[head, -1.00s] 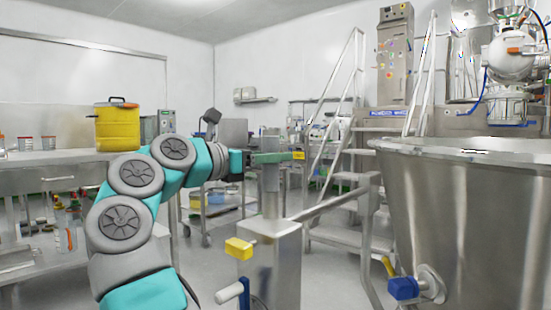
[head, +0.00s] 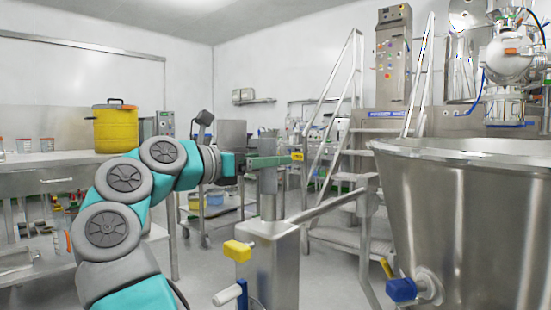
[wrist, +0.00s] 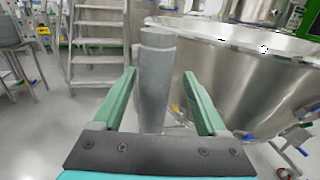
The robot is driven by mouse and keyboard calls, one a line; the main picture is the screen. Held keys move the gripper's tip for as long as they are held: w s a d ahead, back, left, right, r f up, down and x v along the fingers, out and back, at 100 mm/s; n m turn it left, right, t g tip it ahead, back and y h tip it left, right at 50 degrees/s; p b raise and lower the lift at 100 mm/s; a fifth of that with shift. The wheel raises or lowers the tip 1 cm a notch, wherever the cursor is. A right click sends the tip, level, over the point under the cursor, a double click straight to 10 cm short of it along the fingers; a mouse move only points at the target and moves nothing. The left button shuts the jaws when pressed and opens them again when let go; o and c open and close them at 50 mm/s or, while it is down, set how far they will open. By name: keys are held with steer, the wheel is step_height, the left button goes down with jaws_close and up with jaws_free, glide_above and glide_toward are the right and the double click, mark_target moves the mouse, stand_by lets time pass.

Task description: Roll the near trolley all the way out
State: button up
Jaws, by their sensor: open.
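The near trolley appears as a steel post (head: 268,193) rising from a box-shaped column (head: 273,268) with a yellow knob and a white-and-blue handle. A bar runs from the column towards a large conical steel vessel (head: 455,225) on the right. My gripper (head: 276,161) is level with the upper post in the head view. In the wrist view my open gripper (wrist: 159,76) has its green fingers on either side of the post (wrist: 155,88), with a visible gap on each side. The trolley's wheels are out of view.
A steel bench (head: 50,180) with a yellow canister (head: 116,130) stands at left. A wheeled cart (head: 207,216) with bins is behind my arm. Steel steps (head: 345,238) stand behind the column. Grey floor shows between bench and column.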

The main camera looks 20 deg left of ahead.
steer(key=p+v, duration=0.1)
steer(key=v, duration=0.4)
steer(key=shift+s+a, duration=0.15)
steer(key=shift+s, duration=0.15)
steer(key=shift+c, duration=0.2)
